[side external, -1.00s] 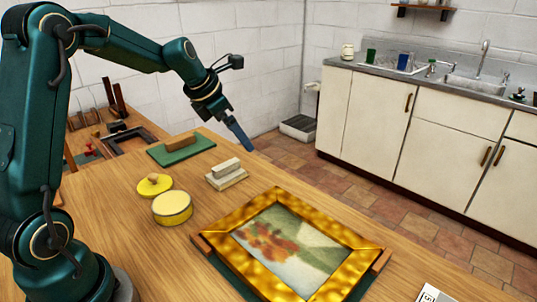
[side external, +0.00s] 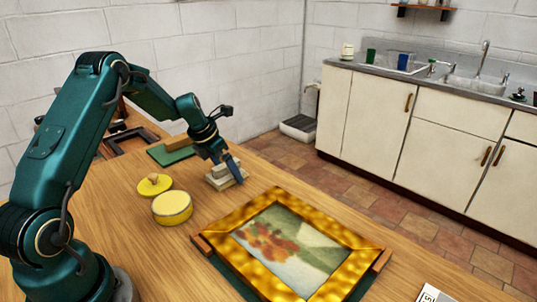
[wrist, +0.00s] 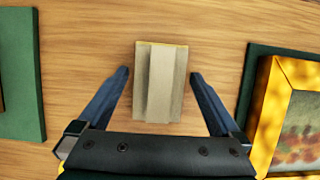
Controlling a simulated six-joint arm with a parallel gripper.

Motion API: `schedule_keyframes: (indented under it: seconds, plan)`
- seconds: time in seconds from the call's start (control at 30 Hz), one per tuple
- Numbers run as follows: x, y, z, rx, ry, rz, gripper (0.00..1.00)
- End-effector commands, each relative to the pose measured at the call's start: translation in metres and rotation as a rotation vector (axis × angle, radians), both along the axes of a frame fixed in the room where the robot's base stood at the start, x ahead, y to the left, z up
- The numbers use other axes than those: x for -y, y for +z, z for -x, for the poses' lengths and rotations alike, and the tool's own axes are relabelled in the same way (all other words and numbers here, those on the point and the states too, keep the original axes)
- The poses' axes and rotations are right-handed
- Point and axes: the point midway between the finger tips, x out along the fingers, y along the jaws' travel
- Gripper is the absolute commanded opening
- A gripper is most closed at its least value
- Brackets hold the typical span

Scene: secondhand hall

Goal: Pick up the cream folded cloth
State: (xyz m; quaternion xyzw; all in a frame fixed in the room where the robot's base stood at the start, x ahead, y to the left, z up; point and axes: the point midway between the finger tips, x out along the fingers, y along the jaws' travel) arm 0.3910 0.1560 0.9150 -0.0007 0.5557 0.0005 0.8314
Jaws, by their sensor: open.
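The cream folded cloth (side external: 217,183) lies on the wooden table as a small stepped stack, a narrower layer on a wider one. In the wrist view the cloth (wrist: 163,98) is between the fingers, with bare table showing on both sides of it. My gripper (side external: 229,170) is open and low over the cloth, its blue fingers pointing down. In the side view the fingers partly hide the cloth. I cannot tell how far the fingertips are above the table.
A gold-framed painting (side external: 268,281) lies at the front right. A yellow round tin (side external: 172,208) and its knobbed lid (side external: 154,185) are left of the cloth. Behind is a green mat (side external: 163,158) with a wooden block. Bare table surrounds the cloth closely.

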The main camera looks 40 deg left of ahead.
Motion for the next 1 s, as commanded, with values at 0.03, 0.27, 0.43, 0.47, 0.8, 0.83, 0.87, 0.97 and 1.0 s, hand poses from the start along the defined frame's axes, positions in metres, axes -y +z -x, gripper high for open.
schedule_keyframes:
  seconds: [0.03,0.27,0.43,0.47,0.8,0.83,0.87,0.97,1.0]
  plan:
    - [0.0,0.0,0.0,0.0,-0.001,0.0,1.0]
    - [0.0,0.0,0.0,0.001,-0.001,0.0,0.66]
    - [0.0,0.001,0.0,0.001,-0.001,0.0,0.21]
    - [0.0,0.0,0.0,0.001,-0.001,0.0,0.21]
    - [0.0,0.013,-0.001,0.005,-0.001,-0.003,0.21]
    - [-0.001,0.016,-0.001,0.005,-0.002,-0.003,0.21]
    - [-0.001,0.021,-0.001,0.006,-0.002,-0.005,0.21]
    - [-0.001,0.039,-0.002,0.009,-0.002,-0.006,0.21]
    - [-0.003,0.047,0.001,0.006,0.001,-0.006,0.21]
